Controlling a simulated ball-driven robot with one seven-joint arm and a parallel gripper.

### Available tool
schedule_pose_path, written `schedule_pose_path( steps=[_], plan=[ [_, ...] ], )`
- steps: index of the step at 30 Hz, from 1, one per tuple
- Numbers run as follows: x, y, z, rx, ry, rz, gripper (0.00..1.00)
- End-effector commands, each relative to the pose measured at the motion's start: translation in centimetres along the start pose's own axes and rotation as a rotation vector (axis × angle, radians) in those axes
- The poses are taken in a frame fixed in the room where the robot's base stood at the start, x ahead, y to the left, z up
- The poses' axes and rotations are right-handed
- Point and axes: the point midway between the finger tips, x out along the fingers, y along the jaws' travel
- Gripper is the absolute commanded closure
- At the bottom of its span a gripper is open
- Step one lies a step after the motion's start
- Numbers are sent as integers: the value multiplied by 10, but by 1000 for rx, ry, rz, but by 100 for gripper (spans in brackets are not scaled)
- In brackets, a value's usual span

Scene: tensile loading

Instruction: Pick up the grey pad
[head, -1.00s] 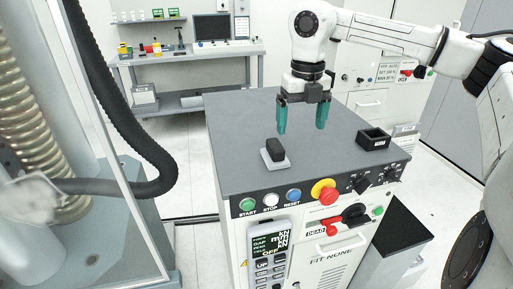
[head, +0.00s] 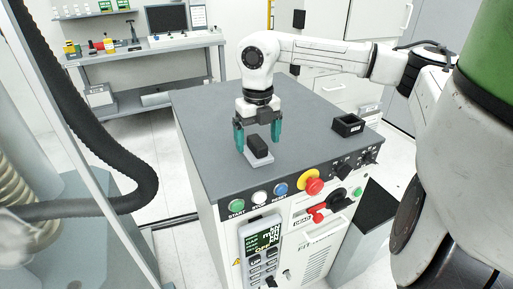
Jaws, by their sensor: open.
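A small dark grey block (head: 257,143), which looks like the pad, sits on a flat light grey base (head: 260,160) near the front left of the cabinet's dark top. My gripper (head: 258,145) points down over it with two teal fingers. The fingers are apart, one to the left and one to the right of the block. I see no clear contact, and I cannot tell whether they are level with it in depth.
The cabinet top (head: 205,115) is mostly clear. An open black box (head: 348,125) stands at its right. Buttons, a red and yellow stop knob (head: 312,183) and a handheld display (head: 262,245) are on the front. A bench (head: 150,48) stands behind.

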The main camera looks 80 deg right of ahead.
Motion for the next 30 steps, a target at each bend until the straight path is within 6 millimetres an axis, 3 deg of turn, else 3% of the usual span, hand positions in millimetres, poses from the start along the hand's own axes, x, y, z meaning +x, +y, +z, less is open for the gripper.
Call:
schedule_pose_path(
  steps=[6, 15, 30],
  plan=[
    [27, 1, -2, 0, 2, 3, 6],
    [33, 1, -2, 0, -1, 0, 6],
    [33, 1, -2, 0, -1, 1, 53]
  ],
)
